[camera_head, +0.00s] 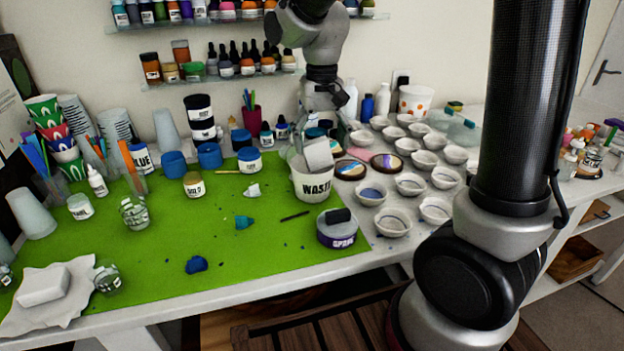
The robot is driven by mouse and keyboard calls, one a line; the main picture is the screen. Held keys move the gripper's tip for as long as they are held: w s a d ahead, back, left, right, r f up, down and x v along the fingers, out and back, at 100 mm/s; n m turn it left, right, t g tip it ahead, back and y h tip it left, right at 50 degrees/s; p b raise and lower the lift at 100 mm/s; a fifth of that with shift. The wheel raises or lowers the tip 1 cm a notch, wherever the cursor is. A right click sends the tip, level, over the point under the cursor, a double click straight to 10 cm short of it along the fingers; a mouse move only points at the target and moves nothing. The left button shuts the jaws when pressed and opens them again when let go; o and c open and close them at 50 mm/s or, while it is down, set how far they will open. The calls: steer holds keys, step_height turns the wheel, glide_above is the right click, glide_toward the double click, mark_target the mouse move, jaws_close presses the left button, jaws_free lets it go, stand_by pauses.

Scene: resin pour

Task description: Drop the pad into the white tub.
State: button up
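The white tub (313,187), labelled WASTE, stands upright near the right edge of the green mat. A pale, flat, square pad (318,154) is tilted at the tub's mouth, with its upper part above the rim. Other pale pieces show beside it in the tub. My gripper (325,128) points down from above, just behind the pad. Its fingertips are largely hidden, so I cannot tell whether they touch the pad or are apart from it.
A purple-banded jar (337,234) with a dark block on top stands in front of the tub. Small white cups (410,184) crowd the right. A white block (43,285) lies on a cloth at lower left. The green mat (270,260) has free room in front.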

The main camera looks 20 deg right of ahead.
step_height(320, 180, up, 12)
stand_by(0.6)
steer(key=shift+s+d+f+n, duration=0.1)
steer(key=shift+s+f+n, duration=0.1)
steer(key=shift+f+n, duration=0.4)
steer(key=shift+s+d+f+n, duration=0.15)
steer(key=shift+f+n, duration=0.25)
steer(key=shift+f, duration=0.25)
steer(key=s+d+f+m+t, duration=0.1)
steer(key=s+d+t, duration=0.3)
steer(key=s+d, duration=1)
steer(key=s, duration=0.4)
steer(key=shift+s+d+f, duration=0.2)
steer(key=shift+f, duration=0.15)
